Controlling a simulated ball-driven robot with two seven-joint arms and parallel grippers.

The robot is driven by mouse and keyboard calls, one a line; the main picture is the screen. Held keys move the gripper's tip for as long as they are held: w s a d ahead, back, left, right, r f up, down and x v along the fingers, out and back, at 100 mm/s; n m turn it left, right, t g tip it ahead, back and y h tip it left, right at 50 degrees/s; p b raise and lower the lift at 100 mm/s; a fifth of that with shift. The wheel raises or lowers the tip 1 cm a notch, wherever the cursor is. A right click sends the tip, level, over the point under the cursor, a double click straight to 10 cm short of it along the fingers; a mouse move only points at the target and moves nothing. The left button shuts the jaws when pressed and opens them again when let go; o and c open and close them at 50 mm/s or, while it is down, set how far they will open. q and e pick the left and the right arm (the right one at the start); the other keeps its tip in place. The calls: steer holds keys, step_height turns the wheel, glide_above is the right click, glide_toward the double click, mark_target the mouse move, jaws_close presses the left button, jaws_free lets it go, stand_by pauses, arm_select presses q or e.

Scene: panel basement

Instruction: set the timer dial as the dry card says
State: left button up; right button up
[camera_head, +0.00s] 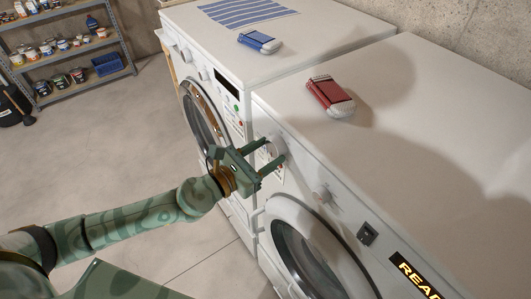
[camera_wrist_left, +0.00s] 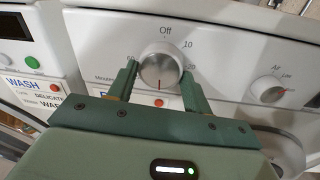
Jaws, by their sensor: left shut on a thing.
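The timer dial (camera_head: 277,147) is a round pale knob on the front panel of the nearer white machine. It also shows in the left wrist view (camera_wrist_left: 161,66), with Off at the top, 10 and 20 on the right and 60 on the left. My left gripper (camera_head: 272,153) is shut on the dial, one finger on each side. A card with an orange dot (camera_wrist_left: 158,102) is below the dial, mostly hidden by my gripper; its text cannot be read. My right gripper is not in view.
A second knob (camera_wrist_left: 268,90) is right of the dial. A black switch (camera_head: 367,233) and a lit display (camera_head: 415,278) are farther right. A WASH card (camera_wrist_left: 35,92) is on the neighbouring machine. Red (camera_head: 330,96) and blue (camera_head: 260,42) objects lie on top. Shelves (camera_head: 65,50) stand behind.

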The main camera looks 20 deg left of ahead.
arm_select(q)
steer(key=shift+f+m, duration=0.15)
steer(key=shift+m, duration=0.35)
steer(key=o, duration=1)
steer(key=shift+s, duration=0.1)
steer(key=shift+b+v, duration=3.55)
steer(key=shift+v, duration=4.55)
